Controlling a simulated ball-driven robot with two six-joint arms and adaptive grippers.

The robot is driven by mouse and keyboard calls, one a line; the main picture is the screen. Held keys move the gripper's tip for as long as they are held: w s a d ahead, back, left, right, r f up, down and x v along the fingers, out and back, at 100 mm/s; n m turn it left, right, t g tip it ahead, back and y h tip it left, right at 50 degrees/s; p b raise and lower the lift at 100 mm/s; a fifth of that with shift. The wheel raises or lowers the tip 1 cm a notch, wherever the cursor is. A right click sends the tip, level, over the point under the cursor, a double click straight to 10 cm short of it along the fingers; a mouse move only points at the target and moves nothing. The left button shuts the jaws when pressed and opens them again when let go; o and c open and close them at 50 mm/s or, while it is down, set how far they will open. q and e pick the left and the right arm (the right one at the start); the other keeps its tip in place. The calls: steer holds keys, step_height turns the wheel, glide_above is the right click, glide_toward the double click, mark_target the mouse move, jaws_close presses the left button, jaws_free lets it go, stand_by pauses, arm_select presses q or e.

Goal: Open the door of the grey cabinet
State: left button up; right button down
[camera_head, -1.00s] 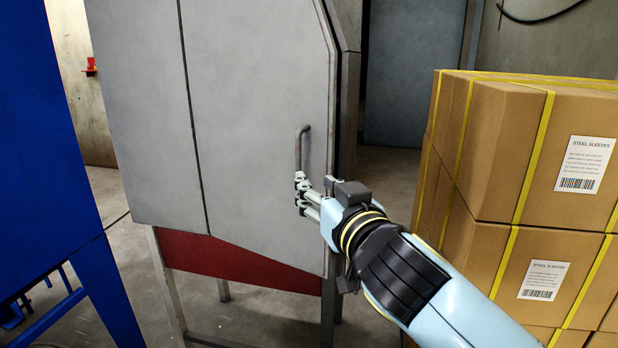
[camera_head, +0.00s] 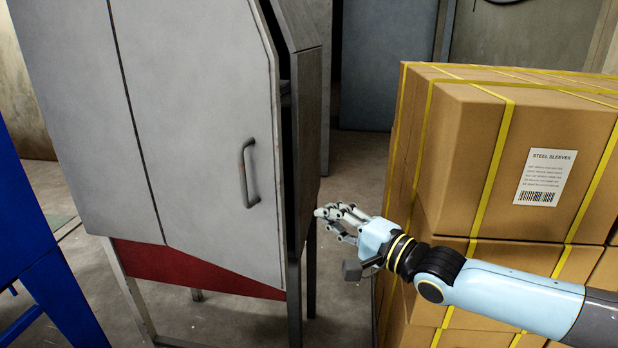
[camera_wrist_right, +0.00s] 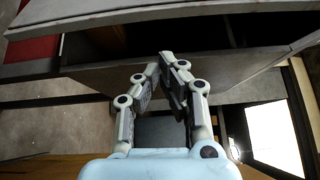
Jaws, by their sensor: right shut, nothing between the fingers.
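The grey cabinet (camera_head: 311,130) stands on legs at the left of the head view, with a red panel below. Its grey door (camera_head: 200,110) has a bar handle (camera_head: 247,172) near the right edge. A dark gap runs along that edge, so the door stands slightly ajar. My right gripper (camera_head: 322,212) is shut and empty, right of the handle and clear of it, beside the cabinet's right side. In the right wrist view its fingertips (camera_wrist_right: 165,62) point at the cabinet's side wall, with the gap beyond; contact is unclear. My left gripper is out of view.
Strapped cardboard boxes (camera_head: 470,165) labelled steel sleeves stand close to my right arm, right of the cabinet. A blue frame (camera_head: 30,230) stands at the left. Some floor shows between the cabinet and the boxes.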

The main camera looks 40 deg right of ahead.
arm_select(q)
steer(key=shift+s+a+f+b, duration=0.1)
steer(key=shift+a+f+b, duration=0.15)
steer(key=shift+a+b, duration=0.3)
arm_select(e)
steer(key=w+a+r, duration=0.1)
steer(key=w+a, duration=0.1)
steer(key=w, duration=0.6)
steer(key=shift+w+n, duration=0.2)
steer(key=shift+n, duration=0.2)
steer(key=shift+a, duration=0.1)
